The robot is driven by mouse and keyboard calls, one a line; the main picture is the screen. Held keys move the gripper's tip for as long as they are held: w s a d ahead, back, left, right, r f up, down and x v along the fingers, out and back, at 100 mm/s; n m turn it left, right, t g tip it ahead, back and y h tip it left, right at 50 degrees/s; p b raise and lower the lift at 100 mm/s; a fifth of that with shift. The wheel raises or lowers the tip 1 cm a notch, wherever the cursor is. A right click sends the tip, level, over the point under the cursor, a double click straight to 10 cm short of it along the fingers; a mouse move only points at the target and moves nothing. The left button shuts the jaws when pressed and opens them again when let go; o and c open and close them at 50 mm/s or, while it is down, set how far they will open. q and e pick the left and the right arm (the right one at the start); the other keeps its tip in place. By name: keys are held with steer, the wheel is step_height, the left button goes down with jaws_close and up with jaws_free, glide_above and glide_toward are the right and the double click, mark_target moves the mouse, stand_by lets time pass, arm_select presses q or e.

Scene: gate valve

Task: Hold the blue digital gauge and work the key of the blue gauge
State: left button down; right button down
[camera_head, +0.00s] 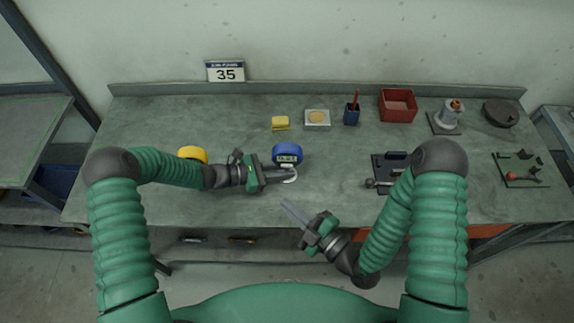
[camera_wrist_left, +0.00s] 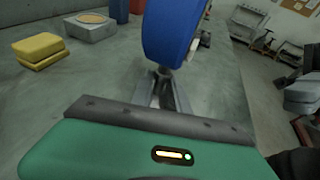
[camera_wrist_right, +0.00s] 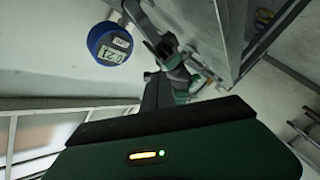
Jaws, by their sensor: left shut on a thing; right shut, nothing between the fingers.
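The blue digital gauge (camera_head: 287,154) stands upright above the middle of the bench with its display facing the front. My left gripper (camera_head: 288,173) is shut on the gauge's lower part, just under the blue body. In the left wrist view the gauge's blue side (camera_wrist_left: 170,35) rises above the fingers. The right wrist view shows the gauge's face (camera_wrist_right: 112,46) with a lit display; its digits and key are too small to tell surely. My right gripper (camera_head: 286,205) is shut and empty, in front of and below the gauge, apart from it.
A yellow round thing (camera_head: 193,154) stands by my left forearm. Behind are a yellow block (camera_head: 280,123), a grey block with a tan disc (camera_head: 317,118), a blue cup (camera_head: 351,116) and a red bin (camera_head: 397,105). A dark tray (camera_head: 381,172) lies to the right.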

arm_select(q)
steer(key=shift+s, duration=0.1)
arm_select(e)
glide_toward(278, 165)
steer(key=shift+w+a+f, duration=0.1)
steer(key=shift+w+a, duration=0.4)
steer(key=shift+a, duration=0.35)
steer(key=shift+w+a+f, duration=0.1)
steer(key=shift+w+a, duration=0.4)
steer(key=shift+a, duration=0.4)
steer(key=shift+w, duration=0.1)
stand_by(0.5)
steer(key=shift+w, duration=0.25)
steer(key=shift+w, duration=0.4)
stand_by(0.7)
steer(key=shift+s, duration=0.8)
steer(key=shift+s, duration=2.55)
steer(key=shift+r, duration=0.1)
